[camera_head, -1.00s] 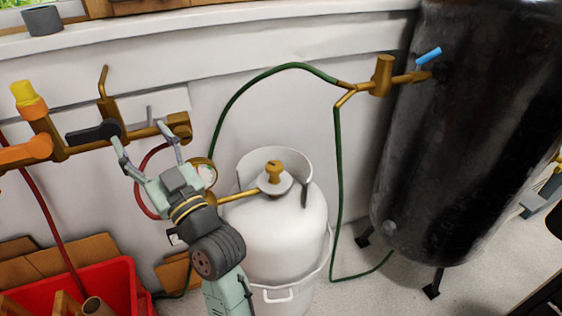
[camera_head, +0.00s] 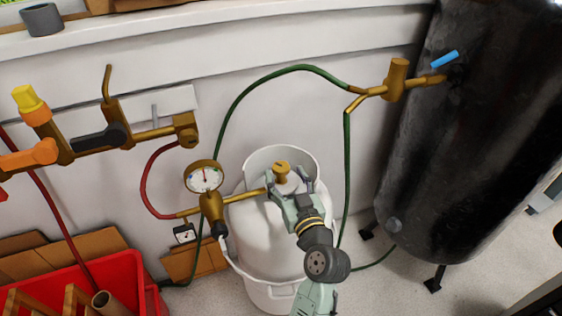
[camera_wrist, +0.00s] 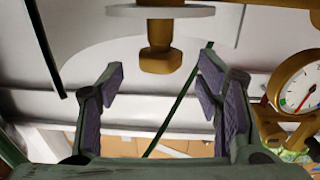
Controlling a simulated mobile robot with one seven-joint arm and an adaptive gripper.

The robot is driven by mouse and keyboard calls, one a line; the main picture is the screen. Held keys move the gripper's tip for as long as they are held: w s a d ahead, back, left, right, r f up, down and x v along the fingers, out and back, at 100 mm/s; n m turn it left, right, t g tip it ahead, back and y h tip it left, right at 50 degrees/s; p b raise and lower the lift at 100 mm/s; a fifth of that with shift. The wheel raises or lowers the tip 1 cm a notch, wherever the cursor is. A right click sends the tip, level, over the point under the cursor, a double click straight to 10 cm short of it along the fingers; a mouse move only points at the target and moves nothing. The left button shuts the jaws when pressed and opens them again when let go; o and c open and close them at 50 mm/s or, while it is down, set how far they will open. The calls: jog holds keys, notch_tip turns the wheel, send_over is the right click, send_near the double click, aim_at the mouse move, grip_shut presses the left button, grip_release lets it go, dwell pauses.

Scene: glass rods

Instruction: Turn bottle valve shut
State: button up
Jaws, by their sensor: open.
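The white gas bottle (camera_head: 262,245) stands in front of the wall. Its valve is a brass knob (camera_head: 281,170) on top, above a pale round disc. In the wrist view the brass knob (camera_wrist: 160,50) shows upside down below the pale disc (camera_wrist: 160,11). My gripper (camera_head: 291,188) is at the top of the bottle, close to the valve. In the wrist view my gripper (camera_wrist: 163,85) has its fingers spread wide, with nothing between the pads. The knob lies just past the fingertips, between them left to right. I cannot see any contact.
A pressure gauge (camera_head: 204,177) on brass pipework stands left of the bottle and shows in the wrist view (camera_wrist: 300,85). A green hose (camera_head: 346,185) runs behind and right of the bottle. A dark tank (camera_head: 462,140) stands at right, a red crate (camera_head: 128,272) at lower left.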

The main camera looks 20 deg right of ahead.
aim_at(284, 173)
jog(key=shift+w+p, duration=0.5)
jog(key=shift+w, duration=1.6)
jog(key=shift+c, duration=0.3)
jog(key=c, duration=1.1)
